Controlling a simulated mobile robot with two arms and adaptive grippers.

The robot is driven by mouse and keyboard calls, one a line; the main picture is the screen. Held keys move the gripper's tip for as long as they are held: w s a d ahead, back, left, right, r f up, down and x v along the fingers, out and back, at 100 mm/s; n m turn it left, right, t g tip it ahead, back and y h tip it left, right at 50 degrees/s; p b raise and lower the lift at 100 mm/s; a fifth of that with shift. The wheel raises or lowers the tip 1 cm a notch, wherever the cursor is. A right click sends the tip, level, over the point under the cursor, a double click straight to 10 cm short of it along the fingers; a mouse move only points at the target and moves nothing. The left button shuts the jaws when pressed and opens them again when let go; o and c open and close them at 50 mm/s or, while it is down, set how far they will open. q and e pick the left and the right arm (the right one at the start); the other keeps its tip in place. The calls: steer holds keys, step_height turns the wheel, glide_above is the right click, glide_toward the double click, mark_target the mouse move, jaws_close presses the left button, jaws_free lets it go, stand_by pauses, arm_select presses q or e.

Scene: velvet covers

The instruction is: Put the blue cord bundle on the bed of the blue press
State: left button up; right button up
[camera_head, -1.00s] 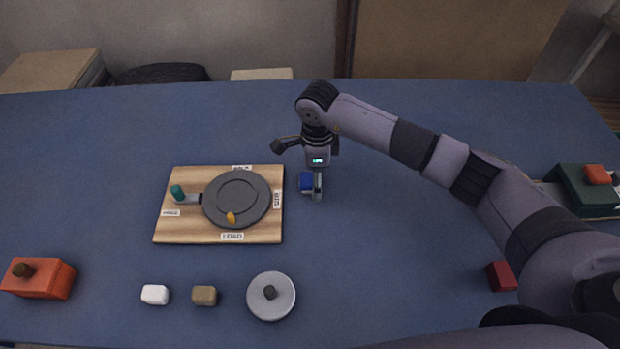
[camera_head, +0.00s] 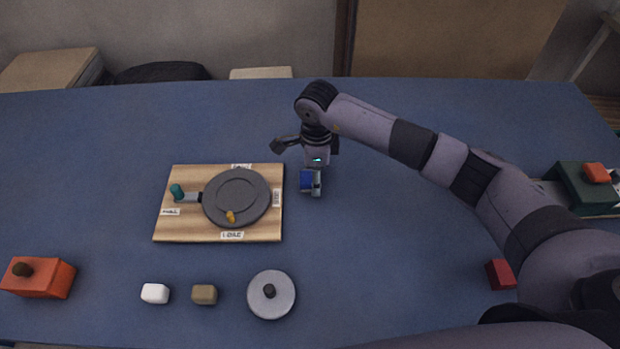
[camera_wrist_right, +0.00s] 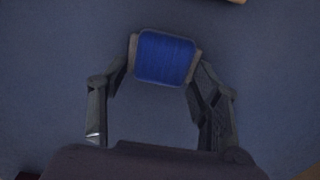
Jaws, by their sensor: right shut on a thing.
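The blue cord bundle (camera_head: 307,181) is a small blue block-like winding just right of the wooden board, partly hidden by my gripper in the head view. My right gripper (camera_head: 311,187) points down and is shut on it. In the right wrist view the bundle (camera_wrist_right: 165,57) sits between the two fingertips of the right gripper (camera_wrist_right: 165,60), gripped at its sides. I cannot tell whether it touches the table. My left gripper is not in view. No plainly blue press shows.
A wooden board (camera_head: 170,229) carries a dark round plate (camera_head: 235,197) with a teal-knobbed lever. A green device (camera_head: 584,190) with a red top stands at right. An orange block (camera_head: 38,278), white block (camera_head: 155,293), tan block (camera_head: 204,295), grey disc (camera_head: 271,295) and red block (camera_head: 501,274) lie in front.

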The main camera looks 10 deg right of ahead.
steer(key=shift+r, duration=0.1)
step_height(320, 180, up, 20)
steer(key=b, duration=0.2)
steer(key=s+d+f+n+p, duration=0.1)
steer(key=s+d+f+n, duration=0.2)
steer(key=s+n, duration=0.5)
steer(key=s+d+f+n, duration=0.3)
steer(key=s+n, duration=0.4)
steer(key=n, duration=0.5)
steer(key=shift+s+d+f+p, duration=0.3)
steer(key=shift+s+f+p, duration=0.05)
steer(key=shift+p, duration=0.05)
steer(key=shift+w, duration=0.15)
